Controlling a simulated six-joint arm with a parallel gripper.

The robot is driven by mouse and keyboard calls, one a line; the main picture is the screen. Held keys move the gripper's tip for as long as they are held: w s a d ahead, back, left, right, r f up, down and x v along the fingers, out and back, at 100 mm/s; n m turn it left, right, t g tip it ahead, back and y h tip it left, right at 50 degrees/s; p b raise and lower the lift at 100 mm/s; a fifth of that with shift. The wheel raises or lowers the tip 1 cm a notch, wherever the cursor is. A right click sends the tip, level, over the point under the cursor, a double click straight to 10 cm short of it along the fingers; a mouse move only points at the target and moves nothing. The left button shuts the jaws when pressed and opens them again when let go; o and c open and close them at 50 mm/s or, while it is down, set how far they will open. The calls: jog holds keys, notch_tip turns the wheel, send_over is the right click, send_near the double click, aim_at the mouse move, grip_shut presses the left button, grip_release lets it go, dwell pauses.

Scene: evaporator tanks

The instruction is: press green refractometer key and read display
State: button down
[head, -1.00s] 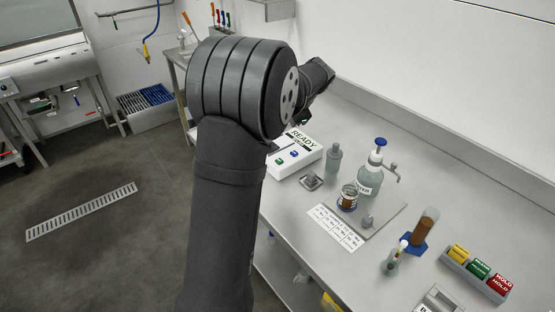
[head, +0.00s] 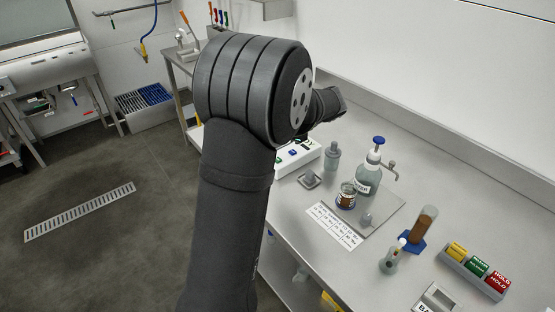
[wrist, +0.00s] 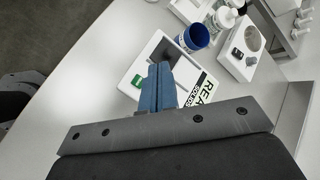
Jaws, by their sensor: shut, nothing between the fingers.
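The refractometer is a white box on the bench in the head view (head: 312,158), with a green key and a blue key on top. In the wrist view the box (wrist: 152,52) lies under my fingers, with the green key (wrist: 137,80) just left of them. My gripper (wrist: 160,68) is shut and empty, its blue fingertips over the box. I cannot tell the height of the tips. In the head view my arm hides the fingers and most of the display.
A blue cup-like thing (wrist: 195,37) stands close beyond the box in the wrist view. In the head view a grey bottle (head: 332,157), a pump bottle (head: 369,176) and a jar (head: 347,195) stand nearby. A printed card (head: 334,226) lies in front.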

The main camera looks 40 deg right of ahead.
jog(key=shift+f, duration=3.85)
jog(key=shift+f, duration=0.4)
jog(key=shift+f, duration=0.45)
jog(key=shift+r, duration=0.9)
jog(key=shift+r, duration=2.5)
jog(key=shift+f, duration=0.1)
